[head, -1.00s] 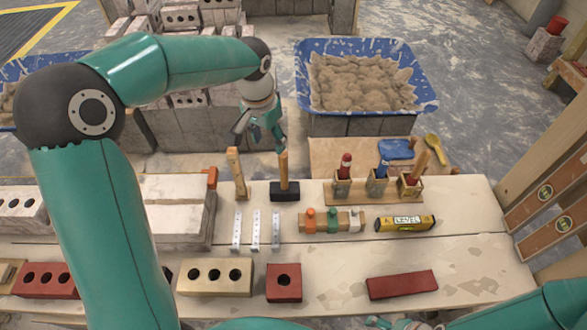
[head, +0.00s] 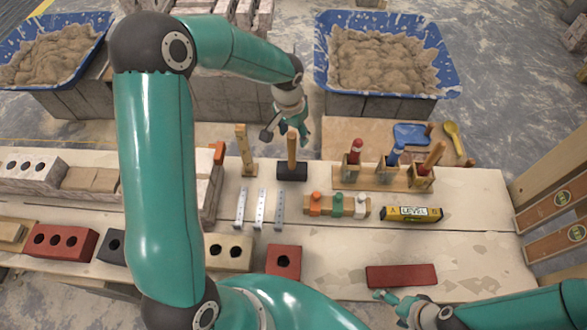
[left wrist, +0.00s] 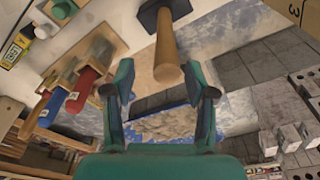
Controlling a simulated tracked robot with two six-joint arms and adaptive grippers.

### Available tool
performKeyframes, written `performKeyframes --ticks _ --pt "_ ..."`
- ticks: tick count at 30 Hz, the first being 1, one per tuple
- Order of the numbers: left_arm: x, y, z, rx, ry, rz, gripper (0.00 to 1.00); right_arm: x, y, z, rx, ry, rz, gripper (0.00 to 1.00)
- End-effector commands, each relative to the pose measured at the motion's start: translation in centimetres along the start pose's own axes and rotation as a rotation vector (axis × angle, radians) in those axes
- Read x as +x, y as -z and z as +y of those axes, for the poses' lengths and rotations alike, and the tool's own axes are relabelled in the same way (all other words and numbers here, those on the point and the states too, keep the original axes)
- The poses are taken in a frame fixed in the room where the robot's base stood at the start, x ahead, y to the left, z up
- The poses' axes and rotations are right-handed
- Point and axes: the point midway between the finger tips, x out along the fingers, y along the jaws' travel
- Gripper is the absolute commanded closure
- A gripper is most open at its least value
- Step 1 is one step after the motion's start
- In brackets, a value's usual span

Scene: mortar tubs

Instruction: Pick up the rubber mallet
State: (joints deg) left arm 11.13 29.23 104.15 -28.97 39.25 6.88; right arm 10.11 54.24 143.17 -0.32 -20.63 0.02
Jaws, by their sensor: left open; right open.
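The rubber mallet (head: 292,171) stands on its black head on the bench with its wooden handle upright. It also shows in the left wrist view (left wrist: 166,55), with the handle pointing toward the space between my fingers. My left gripper (head: 287,130) is open and empty, near the top of the handle in the head view. In the left wrist view its fingers (left wrist: 162,90) are spread and the handle end lies just beyond their tips, apart from them. My right gripper (head: 386,298) is open at the bench's front, near the red brick; part of it is hard to make out.
A wooden-handled tool (head: 245,152) stands close left of the mallet. A rack (head: 372,180) of brushes stands to the right. Metal strips (head: 260,208), a coloured peg block (head: 338,206) and a yellow level (head: 413,213) lie in front. Mortar tubs (head: 448,82) stand behind.

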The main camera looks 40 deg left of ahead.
Motion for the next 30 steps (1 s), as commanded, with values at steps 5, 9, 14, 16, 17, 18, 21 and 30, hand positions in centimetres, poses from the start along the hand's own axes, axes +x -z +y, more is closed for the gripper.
performKeyframes --ticks 5,9,14,16,17,18,21,30 --pt "0.9 0.0 -0.2 -0.002 -0.001 -0.002 0.44 -0.4 0.0 -0.1 0.0 0.0 0.0 0.12" --pt "2.8 -0.1 -0.7 -0.003 -0.001 -0.005 0.44 -1.2 0.0 -0.4 0.0 0.0 0.0 0.12" --pt "4.9 0.0 -0.8 -0.002 0.0 -0.001 0.44 -1.4 0.0 -0.5 0.0 0.0 0.0 0.12" --pt "5.3 0.0 -0.8 -0.002 0.0 -0.001 0.44 -1.4 0.0 -0.5 0.0 0.0 0.0 0.12" --pt "5.4 0.0 -0.8 -0.002 0.0 -0.001 0.44 -1.4 0.0 -0.5 0.0 0.0 0.0 0.12" --pt "5.5 0.0 -0.8 -0.002 0.0 0.0 0.44 -1.4 0.0 -0.5 0.0 0.0 0.0 0.12" --pt "5.5 0.0 -0.8 -0.002 0.0 0.001 0.44 -1.4 0.0 -0.5 0.0 0.0 0.0 0.12" --pt "5.4 0.0 -0.8 -0.002 0.0 0.001 0.84 -1.4 0.0 -0.5 0.0 0.0 0.0 0.12"
